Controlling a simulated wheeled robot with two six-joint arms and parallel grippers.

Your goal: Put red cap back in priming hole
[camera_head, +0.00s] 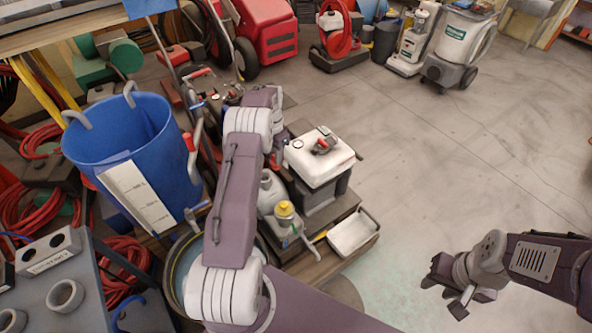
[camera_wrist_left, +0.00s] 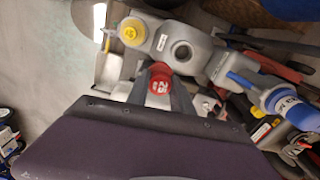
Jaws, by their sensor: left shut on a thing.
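In the left wrist view, the red cap (camera_wrist_left: 160,82) sits between the two fingertips of my left gripper (camera_wrist_left: 158,74), which is shut on it. The priming hole (camera_wrist_left: 181,50) is a dark round opening in the grey pump body (camera_wrist_left: 207,58), just beyond the cap and slightly right in that view. The cap appears apart from the hole. In the head view the grey pump body (camera_head: 268,192) stands on the cart, partly hidden by my left arm, which also hides most of my left gripper. My right gripper (camera_head: 445,292) is open and empty above the floor.
A yellow cap (camera_wrist_left: 132,32) is on the pump beside the hole; it also shows in the head view (camera_head: 284,209). A white-topped tank (camera_head: 318,160) and white tray (camera_head: 354,236) are close by. A blue bucket (camera_head: 135,150) stands left. Floor at right is clear.

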